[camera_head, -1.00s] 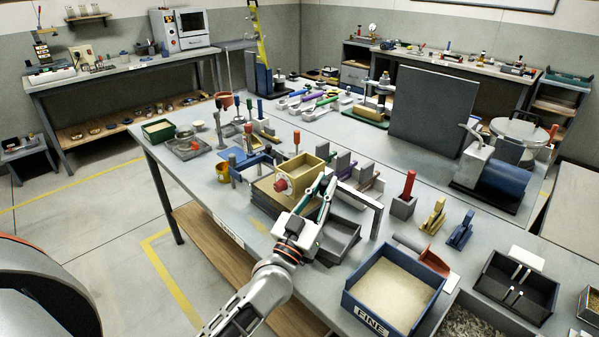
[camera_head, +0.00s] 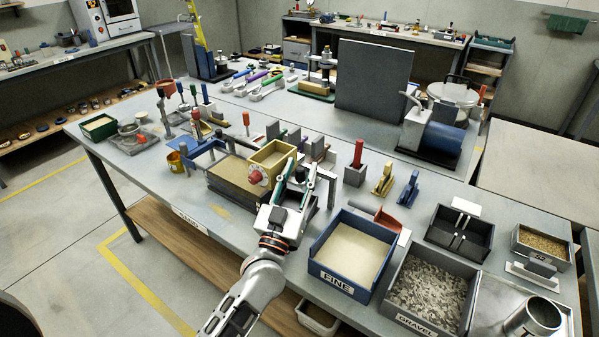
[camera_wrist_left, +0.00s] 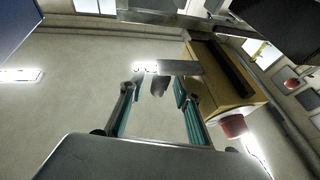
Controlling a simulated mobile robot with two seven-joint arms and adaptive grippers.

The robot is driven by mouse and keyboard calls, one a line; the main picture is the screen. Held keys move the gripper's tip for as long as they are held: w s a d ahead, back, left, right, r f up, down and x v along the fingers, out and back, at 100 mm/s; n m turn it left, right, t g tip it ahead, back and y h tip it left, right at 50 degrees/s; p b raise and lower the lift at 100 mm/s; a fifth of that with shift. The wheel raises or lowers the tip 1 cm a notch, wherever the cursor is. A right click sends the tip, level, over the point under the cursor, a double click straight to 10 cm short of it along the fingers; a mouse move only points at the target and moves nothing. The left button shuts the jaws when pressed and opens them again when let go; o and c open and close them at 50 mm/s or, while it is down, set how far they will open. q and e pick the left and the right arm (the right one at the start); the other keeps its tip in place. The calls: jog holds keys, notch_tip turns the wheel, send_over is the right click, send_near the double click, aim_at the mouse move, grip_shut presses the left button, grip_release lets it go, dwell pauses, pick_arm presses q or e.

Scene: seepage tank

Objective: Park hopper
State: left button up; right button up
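The hopper looks to be the yellow open-topped box (camera_head: 274,152) with a red knob (camera_head: 256,177). It sits over the right end of a sand-coloured bed (camera_head: 228,171) on the table. My left gripper (camera_head: 301,172) is just right of the hopper, its fingers spread. In the left wrist view the yellow box (camera_wrist_left: 215,82) is at the right, and a grey plate (camera_wrist_left: 180,68) reaches from it across beyond the teal fingertips (camera_wrist_left: 157,88). I see no firm grip; contact with the plate cannot be told. My right gripper is out of view.
A blue FINE bin (camera_head: 350,254) and a grey GRAVEL bin (camera_head: 430,292) stand at the front right. A red-handled block (camera_head: 356,166) and yellow and blue stands (camera_head: 383,180) are right of the gripper. A tall grey panel (camera_head: 374,78) stands behind.

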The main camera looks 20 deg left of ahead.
pick_arm(q)
jog(key=shift+s+f, duration=0.15)
jog(key=shift+s, duration=0.1)
jog(key=s+a, duration=0.1)
jog(key=s, duration=1.1)
jog(key=shift+s, duration=0.35)
jog(key=shift+f, duration=0.1)
